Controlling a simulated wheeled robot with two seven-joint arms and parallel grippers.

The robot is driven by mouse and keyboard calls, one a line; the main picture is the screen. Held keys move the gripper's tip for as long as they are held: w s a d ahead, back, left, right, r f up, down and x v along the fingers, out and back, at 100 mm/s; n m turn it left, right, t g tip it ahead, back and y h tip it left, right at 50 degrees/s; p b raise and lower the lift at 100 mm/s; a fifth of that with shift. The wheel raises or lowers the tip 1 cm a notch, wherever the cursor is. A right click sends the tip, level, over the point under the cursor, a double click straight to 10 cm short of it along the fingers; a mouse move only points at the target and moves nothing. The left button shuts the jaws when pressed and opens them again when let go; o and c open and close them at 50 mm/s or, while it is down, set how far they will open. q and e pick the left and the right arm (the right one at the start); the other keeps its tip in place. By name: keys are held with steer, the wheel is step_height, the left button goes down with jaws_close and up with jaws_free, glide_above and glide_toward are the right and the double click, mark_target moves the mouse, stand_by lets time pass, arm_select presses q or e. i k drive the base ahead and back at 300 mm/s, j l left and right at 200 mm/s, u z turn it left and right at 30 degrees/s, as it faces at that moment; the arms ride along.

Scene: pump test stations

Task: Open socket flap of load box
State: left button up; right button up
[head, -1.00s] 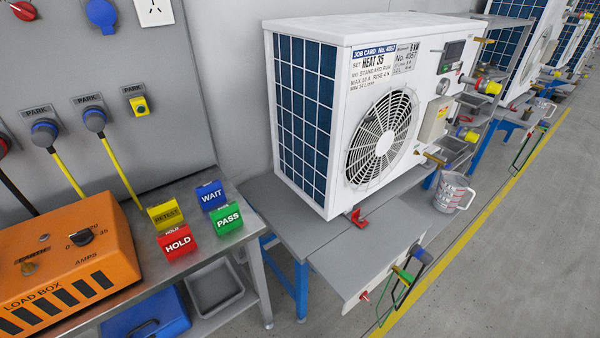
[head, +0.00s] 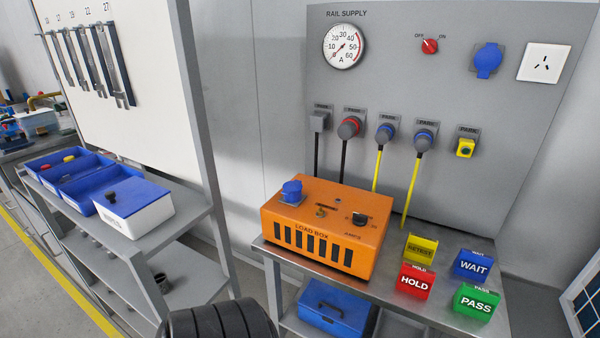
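The orange load box (head: 340,212) stands on a metal bench in the middle of the head view. A blue round socket cover (head: 291,191) sits on its top at the back left; it looks closed, with its lid raised above the top face. The load box top also carries a brass-coloured fitting (head: 321,211) and a black amps knob (head: 360,218). Its front has black vent slots. Neither of my grippers is in view.
Signs reading RETEST (head: 421,249), HOLD (head: 414,282), WAIT (head: 472,265) and PASS (head: 475,302) stand right of the box. Parked plugs with cables (head: 386,133) hang behind it. A blue toolbox (head: 334,307) lies below. A shelf with a blue-lidded box (head: 132,203) is left.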

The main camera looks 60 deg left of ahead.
mark_target(295, 186)
steer(key=u, duration=2.05)
